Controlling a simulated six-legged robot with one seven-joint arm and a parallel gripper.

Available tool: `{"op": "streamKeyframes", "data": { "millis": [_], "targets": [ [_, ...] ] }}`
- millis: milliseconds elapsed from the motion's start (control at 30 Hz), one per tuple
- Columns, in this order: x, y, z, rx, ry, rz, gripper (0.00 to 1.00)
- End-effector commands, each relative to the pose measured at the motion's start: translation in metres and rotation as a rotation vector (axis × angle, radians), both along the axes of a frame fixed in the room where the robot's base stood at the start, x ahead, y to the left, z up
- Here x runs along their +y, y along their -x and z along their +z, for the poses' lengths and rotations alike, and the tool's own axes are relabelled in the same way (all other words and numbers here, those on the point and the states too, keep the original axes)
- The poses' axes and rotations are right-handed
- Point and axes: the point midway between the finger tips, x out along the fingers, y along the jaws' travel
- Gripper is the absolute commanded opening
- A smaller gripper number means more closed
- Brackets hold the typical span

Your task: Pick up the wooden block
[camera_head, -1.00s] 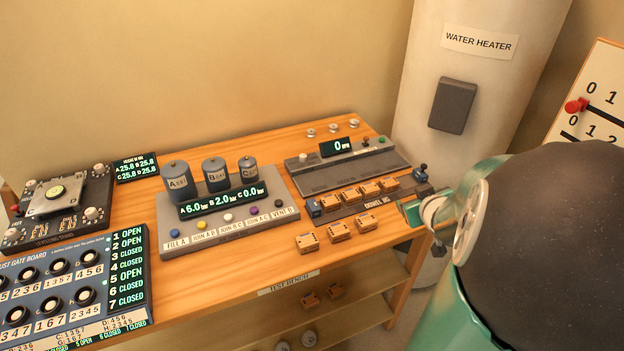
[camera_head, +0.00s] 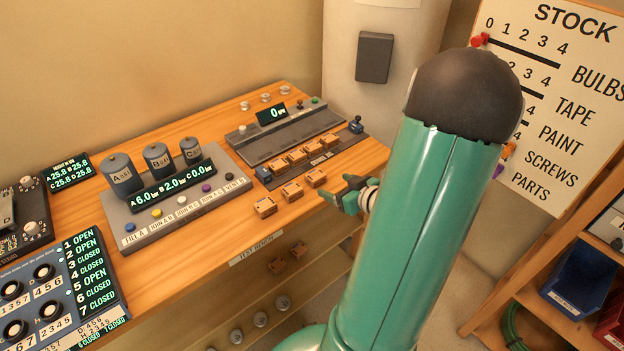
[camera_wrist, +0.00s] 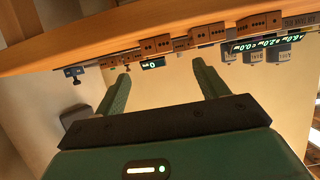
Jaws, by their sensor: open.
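Several small orange-brown wooden blocks with dark holes are on the bench. Three lie loose near its front edge: a left one (camera_head: 265,207), a middle one (camera_head: 292,191) and a right one (camera_head: 316,178). More stand in a row on the dowel jig, such as the block (camera_head: 297,157). My gripper (camera_head: 342,190) is open and empty, just right of the right loose block and apart from it. In the wrist view, which looks upside down, my spread fingers (camera_wrist: 162,82) have nothing between them, and blocks (camera_wrist: 208,34) show beyond along the bench edge.
The control panel with three canisters (camera_head: 185,205) stands left of the blocks. A grey console (camera_head: 285,138) stands behind the jig. Below, a shelf holds two more blocks (camera_head: 277,265). A stock board (camera_head: 545,90) and a rack with bins (camera_head: 580,275) are at right.

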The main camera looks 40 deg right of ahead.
Motion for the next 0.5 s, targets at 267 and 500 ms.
{"op": "streamKeyframes", "data": {
  "millis": [267, 500],
  "targets": [
    [-0.003, -0.042, -0.017, 0.001, -0.001, 0.003, 0.73],
    [-0.006, -0.064, -0.025, 0.001, -0.001, 0.005, 0.73]
  ]
}}
